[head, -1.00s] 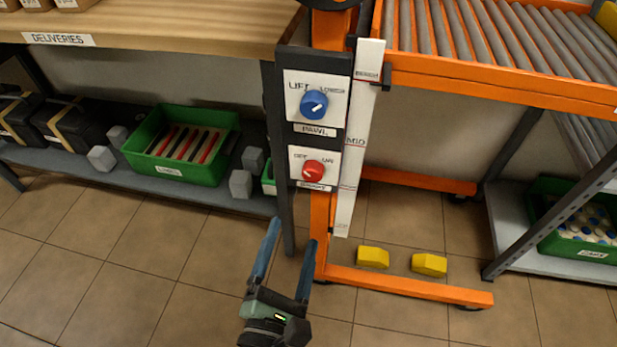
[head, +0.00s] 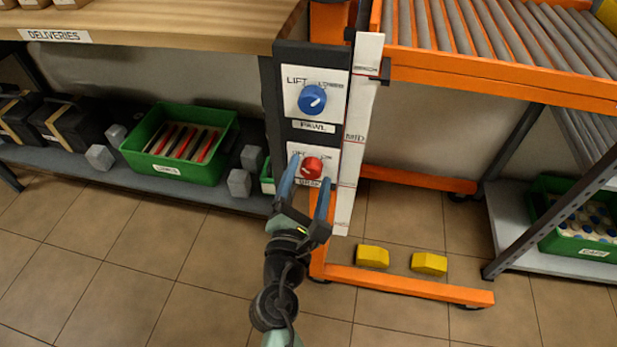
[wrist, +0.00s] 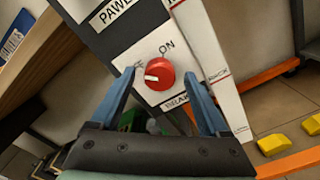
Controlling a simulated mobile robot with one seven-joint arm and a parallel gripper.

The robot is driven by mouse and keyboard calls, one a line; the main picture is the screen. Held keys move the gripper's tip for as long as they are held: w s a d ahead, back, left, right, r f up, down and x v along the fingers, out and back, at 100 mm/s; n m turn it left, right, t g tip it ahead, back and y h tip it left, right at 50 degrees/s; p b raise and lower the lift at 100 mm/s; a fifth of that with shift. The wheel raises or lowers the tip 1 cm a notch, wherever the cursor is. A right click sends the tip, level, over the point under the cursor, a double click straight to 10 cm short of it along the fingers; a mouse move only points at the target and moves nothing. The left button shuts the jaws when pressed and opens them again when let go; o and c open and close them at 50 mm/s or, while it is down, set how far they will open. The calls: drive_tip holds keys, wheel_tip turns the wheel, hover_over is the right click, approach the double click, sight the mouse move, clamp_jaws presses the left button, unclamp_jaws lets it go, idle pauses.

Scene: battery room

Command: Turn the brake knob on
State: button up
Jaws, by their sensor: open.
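The red brake knob (head: 312,167) sits on the lower white plate of a dark upright panel. The plate reads OFF at left and ON at right. In the wrist view the knob (wrist: 159,74) shows a white pointer mark toward its left, the OFF side. My gripper (head: 309,168) is open, with one blue finger to each side of the knob in the head view. In the wrist view its fingertips (wrist: 154,72) also lie left and right of the knob. Whether they touch it, I cannot tell. The BRAKE label below is partly hidden.
A blue PAWL knob (head: 312,100) is above on the same panel. A white scale strip (head: 358,130) runs along its right. An orange roller-table frame (head: 410,289) with two yellow blocks (head: 400,260) stands right. A wooden bench (head: 150,35) is left.

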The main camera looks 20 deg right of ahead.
clamp_jaws()
idle(0.3)
drive_tip(key=m+b, duration=0.2)
drive_tip(key=m, duration=0.2)
drive_tip(key=shift+f+m, duration=0.1)
drive_tip(key=shift+m, duration=0.2)
drive_tip(key=m+b, duration=0.2)
drive_tip(key=m, duration=0.2)
drive_tip(key=shift+m+b, duration=0.3)
drive_tip(key=m+b, duration=0.3)
drive_tip(key=m, duration=0.2)
drive_tip(key=shift+f, duration=0.1)
drive_tip(key=shift+m+b, duration=0.85)
drive_tip(key=shift+m, duration=0.95)
